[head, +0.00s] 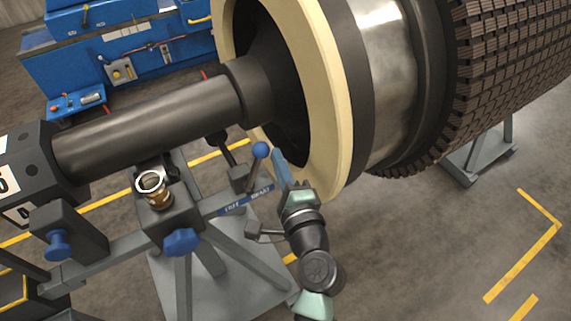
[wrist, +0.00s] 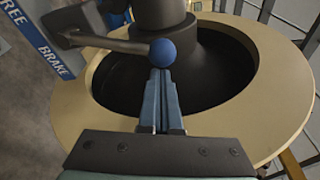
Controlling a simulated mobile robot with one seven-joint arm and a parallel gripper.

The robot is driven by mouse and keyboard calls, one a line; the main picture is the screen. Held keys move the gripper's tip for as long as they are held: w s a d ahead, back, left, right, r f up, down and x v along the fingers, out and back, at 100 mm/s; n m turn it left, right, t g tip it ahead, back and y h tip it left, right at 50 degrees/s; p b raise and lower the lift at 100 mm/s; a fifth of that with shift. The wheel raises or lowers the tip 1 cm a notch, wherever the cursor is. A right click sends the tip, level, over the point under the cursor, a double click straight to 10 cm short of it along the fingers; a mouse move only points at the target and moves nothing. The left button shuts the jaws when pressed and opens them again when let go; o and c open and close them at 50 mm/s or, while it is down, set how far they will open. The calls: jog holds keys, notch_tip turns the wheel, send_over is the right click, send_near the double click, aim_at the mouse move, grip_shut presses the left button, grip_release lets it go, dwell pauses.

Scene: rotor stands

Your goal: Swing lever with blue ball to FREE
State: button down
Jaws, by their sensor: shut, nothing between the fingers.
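The blue ball (head: 261,149) is on the end of a short lever beside the cream ring of the rotor. In the wrist view the ball (wrist: 163,52) shows just beyond my fingertips, with the grey lever arm (wrist: 110,42) running left from it. A blue label plate (head: 245,203) lies on the stand's beam below the lever; in the wrist view the plate (wrist: 38,42) reads FREE and BRAKE. My gripper (head: 278,155) is shut and empty, its tips right by the ball (wrist: 160,72); I cannot tell whether they touch.
The cream ring (head: 322,100) stands close behind my fingers. A black-knobbed lever (head: 217,137) is left of the blue ball. The shaft (head: 150,125) and a blue star knob (head: 181,242) are further left. Open floor (head: 430,240) lies to the right.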

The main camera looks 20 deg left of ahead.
jog(key=s+a+n+t+y+b, duration=0.1)
jog(key=s+a+n+y+b, duration=0.1)
jog(key=s+a+n+b, duration=0.4)
jog(key=s+n+b, duration=0.2)
jog(key=n+b, duration=0.3)
jog(key=b, duration=0.3)
jog(key=shift+s+a+n, duration=0.3)
jog(key=shift+s+a, duration=0.05)
jog(key=shift+a, duration=0.05)
jog(key=shift+r, duration=0.1)
